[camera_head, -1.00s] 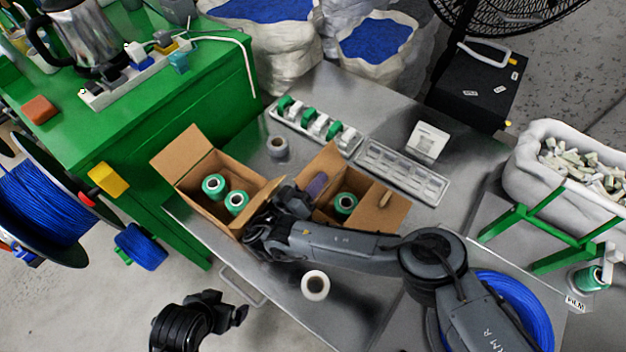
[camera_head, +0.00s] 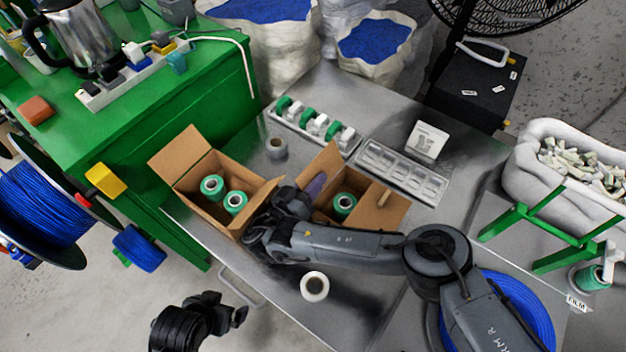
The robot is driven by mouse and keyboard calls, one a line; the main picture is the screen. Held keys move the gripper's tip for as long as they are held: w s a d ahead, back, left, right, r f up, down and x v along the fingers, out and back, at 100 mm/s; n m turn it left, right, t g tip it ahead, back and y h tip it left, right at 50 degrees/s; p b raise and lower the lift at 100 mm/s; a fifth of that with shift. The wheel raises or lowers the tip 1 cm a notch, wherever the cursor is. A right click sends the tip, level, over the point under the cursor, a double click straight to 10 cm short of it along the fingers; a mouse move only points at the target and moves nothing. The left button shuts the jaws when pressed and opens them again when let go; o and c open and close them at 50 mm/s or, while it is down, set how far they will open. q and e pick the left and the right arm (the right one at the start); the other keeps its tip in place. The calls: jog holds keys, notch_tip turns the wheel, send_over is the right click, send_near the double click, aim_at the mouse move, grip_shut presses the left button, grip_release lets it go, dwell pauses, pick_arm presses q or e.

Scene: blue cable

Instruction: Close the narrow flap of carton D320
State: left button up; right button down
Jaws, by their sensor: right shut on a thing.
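Two open brown cartons stand side by side on the metal table; no label can be read to tell which is D320. The left carton (camera_head: 213,222) holds two green spools (camera_head: 212,187), and its left flap (camera_head: 180,152) stands up and outward. The right carton (camera_head: 372,219) holds a green spool (camera_head: 344,205) and a purple item (camera_head: 316,185); its back left flap (camera_head: 322,164) and right flap (camera_head: 385,206) are raised. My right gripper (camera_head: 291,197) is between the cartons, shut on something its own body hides. My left gripper (camera_head: 238,314) is low, off the table's front edge.
A white roll (camera_head: 314,286) stands in front of the cartons, and a grey roll (camera_head: 277,148) behind them. A tray with green spools (camera_head: 313,125) and an empty slotted tray (camera_head: 402,171) lie behind. A blue cable coil (camera_head: 512,310) is at the right.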

jog(key=c, duration=1)
grip_release()
jog(key=shift+f, duration=0.1)
jog(key=shift+c, duration=0.2)
jog(key=shift+s+a, duration=0.1)
jog(key=shift+s+a, duration=0.15)
jog(key=shift+s, duration=0.05)
jog(key=shift+p+v, duration=0.35)
jog(key=shift+v, duration=0.85)
jog(key=p+v, duration=0.7)
jog(key=shift+s+a, duration=0.2)
jog(key=shift+s, duration=0.1)
